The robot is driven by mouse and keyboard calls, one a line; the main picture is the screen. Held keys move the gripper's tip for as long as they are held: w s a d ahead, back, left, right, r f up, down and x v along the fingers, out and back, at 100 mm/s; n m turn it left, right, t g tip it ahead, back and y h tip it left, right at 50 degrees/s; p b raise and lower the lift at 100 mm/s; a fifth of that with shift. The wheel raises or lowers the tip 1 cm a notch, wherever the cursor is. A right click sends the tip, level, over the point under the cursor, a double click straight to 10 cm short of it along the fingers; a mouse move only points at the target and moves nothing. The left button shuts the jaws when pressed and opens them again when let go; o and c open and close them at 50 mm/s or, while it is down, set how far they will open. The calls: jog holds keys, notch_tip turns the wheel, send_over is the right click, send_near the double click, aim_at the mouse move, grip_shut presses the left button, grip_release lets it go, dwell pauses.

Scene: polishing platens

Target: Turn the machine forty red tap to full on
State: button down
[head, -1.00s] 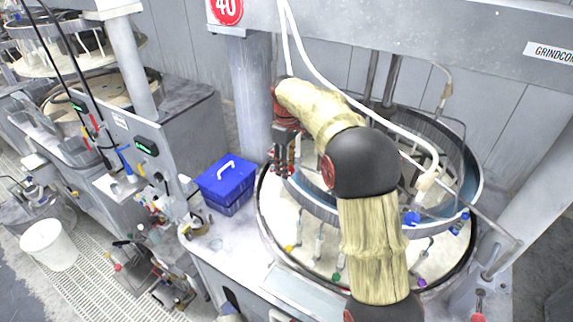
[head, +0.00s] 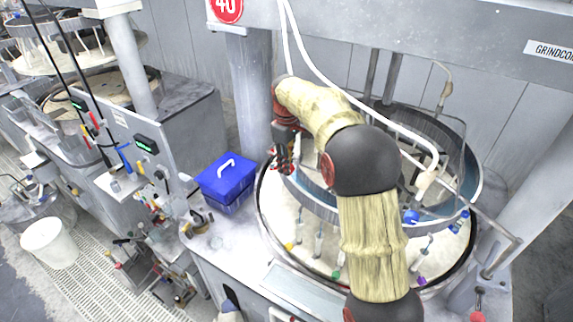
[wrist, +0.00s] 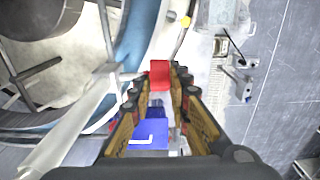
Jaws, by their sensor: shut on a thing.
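The red tap (wrist: 159,73) shows in the wrist view as a red block between my fingertips. My gripper (wrist: 160,82) is shut on it, with a finger along each side. In the head view my gripper (head: 283,158) is over the left rim of the platen of the machine with the red 40 sign (head: 227,8). There the tap cannot be told apart from the red and dark gripper parts. The tap's stem and how far it is turned are hidden.
A blue box (head: 225,181) with a white handle stands left of the platen. Yellow (head: 288,246), green (head: 336,275) and purple (head: 421,281) taps line the platen's front. A white hose (head: 345,97) hangs above my arm. A white bucket (head: 49,243) stands far left.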

jog(key=shift+d+b, duration=0.1)
jog(key=shift+b, duration=0.55)
